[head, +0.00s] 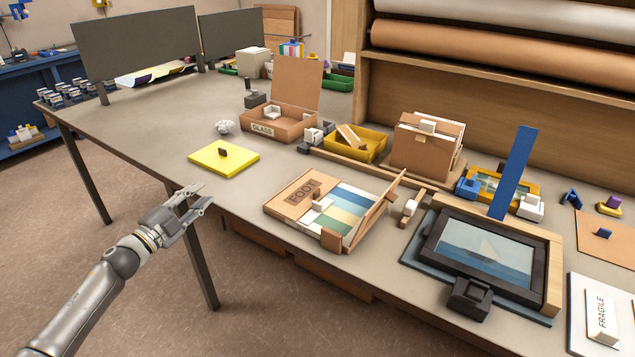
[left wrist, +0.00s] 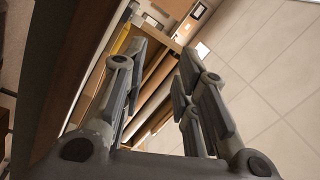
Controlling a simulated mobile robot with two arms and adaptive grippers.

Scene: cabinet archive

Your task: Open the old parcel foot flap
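The old parcel (head: 349,206) is a flat cardboard piece near the front edge of the workbench, with striped blue, green and cream contents showing. Its foot flap (head: 296,196), marked FOOT, lies flat at the left end. A small white block-like grip (head: 321,204) sits at that flap's right edge. Another cardboard flap (head: 376,211) stands tilted up at the parcel's right end. My left gripper (head: 206,195) is open and empty, left of the parcel and off the bench's front edge, apart from it. The wrist view shows its two fingers (left wrist: 160,62) spread with nothing between. My right gripper is not in view.
A yellow pad (head: 224,158) with a dark knob lies behind and left of the parcel. A GLASS box (head: 281,125) with raised lid stands behind. A dark-framed boat picture (head: 485,251) lies to the right. The bench surface (head: 180,125) at left is mostly bare.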

